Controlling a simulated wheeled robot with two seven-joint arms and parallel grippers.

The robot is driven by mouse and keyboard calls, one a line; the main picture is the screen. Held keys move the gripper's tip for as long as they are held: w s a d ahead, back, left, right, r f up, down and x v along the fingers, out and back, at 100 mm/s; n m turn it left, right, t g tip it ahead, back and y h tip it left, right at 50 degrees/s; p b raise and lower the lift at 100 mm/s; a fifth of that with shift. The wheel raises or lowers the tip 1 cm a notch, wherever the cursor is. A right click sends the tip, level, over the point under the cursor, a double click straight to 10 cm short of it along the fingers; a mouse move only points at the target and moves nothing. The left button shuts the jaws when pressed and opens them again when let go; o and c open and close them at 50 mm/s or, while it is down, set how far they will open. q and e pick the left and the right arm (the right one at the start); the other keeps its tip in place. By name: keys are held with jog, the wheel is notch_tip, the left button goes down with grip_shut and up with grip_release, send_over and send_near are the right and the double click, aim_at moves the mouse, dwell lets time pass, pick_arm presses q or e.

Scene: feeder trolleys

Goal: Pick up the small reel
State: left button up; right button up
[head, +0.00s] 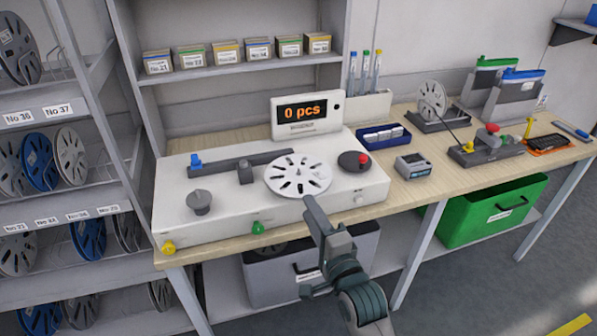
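A white slotted reel (290,184) lies flat on the white counting machine (225,223) on the bench. A second pale reel (431,96) stands upright in a dark holder (440,124) at the back right of the bench. I cannot tell for sure which one is the small reel. My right gripper (313,209) reaches up from the bottom, with its fingertips at the front edge of the flat reel in the picture. I cannot tell whether it touches the reel or whether its fingers are apart. My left gripper is not in view.
The counter display (308,112) reads "0 pcs". A dark blue tray (384,144), a small grey device (411,166) and a splicing tool (485,150) stand on the bench to the right. Reel shelves (65,208) stand at left. A green bin (495,211) is below.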

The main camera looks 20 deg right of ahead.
aim_at(301, 193)
jog(key=shift+w, duration=0.85)
jog(key=shift+w, duration=0.1)
jog(key=w, duration=0.1)
jog(key=w+p, duration=0.2)
jog(key=w, duration=0.1)
jog(key=shift+w+a+r, duration=0.1)
jog(key=shift+a, duration=0.25)
jog(key=shift+w, duration=0.4)
grip_shut()
